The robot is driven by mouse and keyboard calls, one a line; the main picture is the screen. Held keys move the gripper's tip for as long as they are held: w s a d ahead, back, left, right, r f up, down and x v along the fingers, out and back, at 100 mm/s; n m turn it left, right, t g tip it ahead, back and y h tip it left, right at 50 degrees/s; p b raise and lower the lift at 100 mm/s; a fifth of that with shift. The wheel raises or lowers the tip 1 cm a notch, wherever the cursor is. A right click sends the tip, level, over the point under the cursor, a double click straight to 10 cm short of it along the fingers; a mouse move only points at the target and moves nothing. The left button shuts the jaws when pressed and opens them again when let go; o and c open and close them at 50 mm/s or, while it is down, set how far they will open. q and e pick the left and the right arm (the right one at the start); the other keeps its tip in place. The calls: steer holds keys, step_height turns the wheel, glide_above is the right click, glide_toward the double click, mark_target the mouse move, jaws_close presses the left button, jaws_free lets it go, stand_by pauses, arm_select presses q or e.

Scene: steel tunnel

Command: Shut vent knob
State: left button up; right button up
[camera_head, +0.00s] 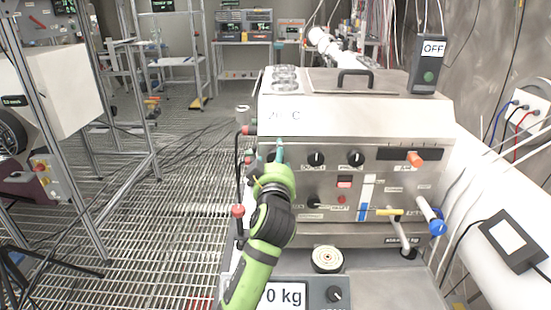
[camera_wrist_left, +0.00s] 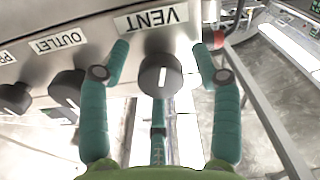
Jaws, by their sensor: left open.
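The vent knob (camera_wrist_left: 160,75) is black and round with a white pointer line, below the upside-down VENT label (camera_wrist_left: 151,18) in the left wrist view. The pointer runs nearly up and down in that picture. My left gripper (camera_wrist_left: 162,62) is open, with teal fingers on both sides of the knob and a further finger below it. I see gaps beside the knob and no clear contact. In the head view my left gripper (camera_head: 279,152) is at the panel's left end and hides the knob. My right gripper is not in view.
The outlet knob (camera_wrist_left: 67,84) sits close beside the left finger; it also shows in the head view (camera_head: 316,158). Another black knob (camera_head: 355,157) is further right. A red-ended fitting (camera_wrist_left: 213,39) is close to the other finger. A grated floor lies left of the machine.

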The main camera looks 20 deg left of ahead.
arm_select(q)
steer(key=c, duration=1.1)
steer(key=shift+c, duration=0.2)
